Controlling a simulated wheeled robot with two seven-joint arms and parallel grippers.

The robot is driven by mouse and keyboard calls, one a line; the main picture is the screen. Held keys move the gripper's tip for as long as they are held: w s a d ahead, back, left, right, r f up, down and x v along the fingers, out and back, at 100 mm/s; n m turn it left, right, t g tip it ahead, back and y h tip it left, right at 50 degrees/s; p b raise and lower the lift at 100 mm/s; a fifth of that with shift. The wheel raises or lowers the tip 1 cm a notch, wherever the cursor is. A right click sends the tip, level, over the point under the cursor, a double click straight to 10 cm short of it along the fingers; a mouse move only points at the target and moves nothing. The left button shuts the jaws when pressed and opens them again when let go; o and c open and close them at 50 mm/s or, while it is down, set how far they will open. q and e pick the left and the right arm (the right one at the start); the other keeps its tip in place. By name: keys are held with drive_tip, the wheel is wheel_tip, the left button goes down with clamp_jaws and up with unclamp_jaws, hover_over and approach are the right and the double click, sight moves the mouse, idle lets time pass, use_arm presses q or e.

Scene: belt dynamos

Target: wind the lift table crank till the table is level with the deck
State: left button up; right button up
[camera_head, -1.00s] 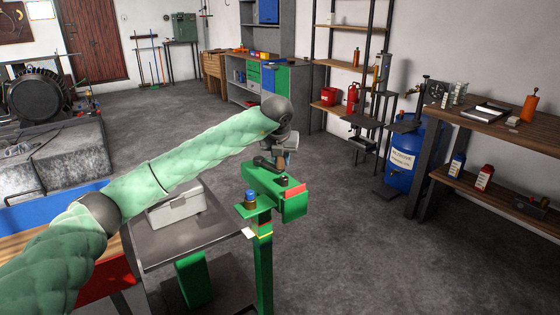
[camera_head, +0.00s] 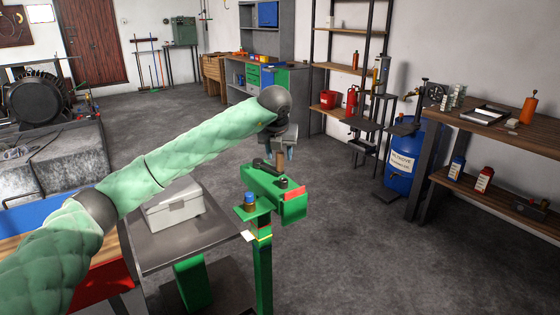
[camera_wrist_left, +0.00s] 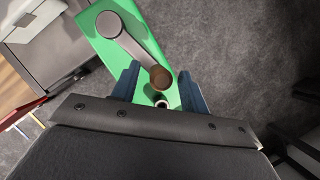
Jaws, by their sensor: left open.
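The lift table crank has a dark arm (camera_head: 263,164) on top of a green box (camera_head: 275,193), with a brown upright handle (camera_head: 280,158). In the left wrist view the crank arm (camera_wrist_left: 136,45) runs down to the round end of the brown handle (camera_wrist_left: 161,78). My left gripper (camera_head: 277,151) is just above the handle, pointing down and open. In the wrist view its blue fingers (camera_wrist_left: 159,88) stand on either side of the handle, apart from it. The dark grey table (camera_head: 190,244) is beside the wooden deck (camera_head: 30,250); I cannot tell whether they are level. My right gripper is not in view.
A light grey case (camera_head: 173,207) sits on the lift table. A blue-capped small item (camera_head: 250,199) is on a green bracket beside the crank box. A workbench (camera_head: 500,122) and a blue drum (camera_head: 405,160) stand at the right. The floor between is clear.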

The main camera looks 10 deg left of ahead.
use_arm(q)
drive_tip(key=shift+v, duration=2.1)
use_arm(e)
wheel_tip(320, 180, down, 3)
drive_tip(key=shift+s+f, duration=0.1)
